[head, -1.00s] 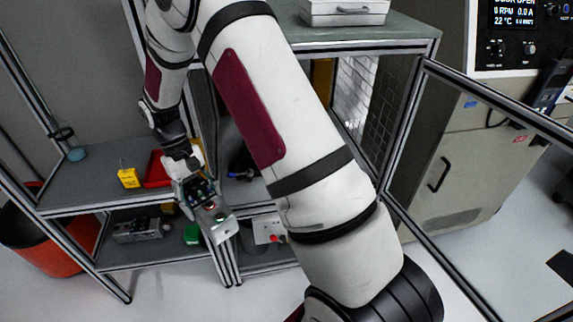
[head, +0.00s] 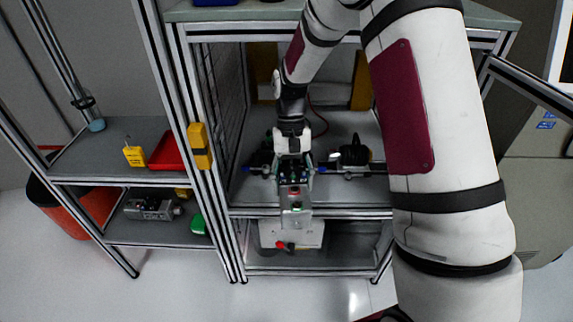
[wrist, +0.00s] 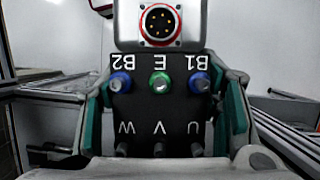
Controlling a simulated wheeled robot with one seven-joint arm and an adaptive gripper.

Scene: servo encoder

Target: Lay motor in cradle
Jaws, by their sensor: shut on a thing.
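My gripper (head: 294,171) is shut on the motor (head: 295,205), a grey metal body with a dark terminal face, and holds it at the front of the open bay. In the wrist view, the motor (wrist: 160,95) shows terminals marked B2, E, B1 and U, V, W, and a round pin connector above them. Green finger pads of my gripper (wrist: 162,112) flank the terminal face. Behind the motor in the bay, a metal rail fixture with dark blocks (head: 355,155) lies on the shelf. My gripper partly hides it, and I cannot tell which part is the cradle.
Frame posts (head: 215,190) and a mesh side wall bound the bay at left. A yellow device (head: 199,145) hangs on the post. The left shelf holds a red tray (head: 166,152) and a yellow block (head: 134,156). A white box (head: 290,233) stands below.

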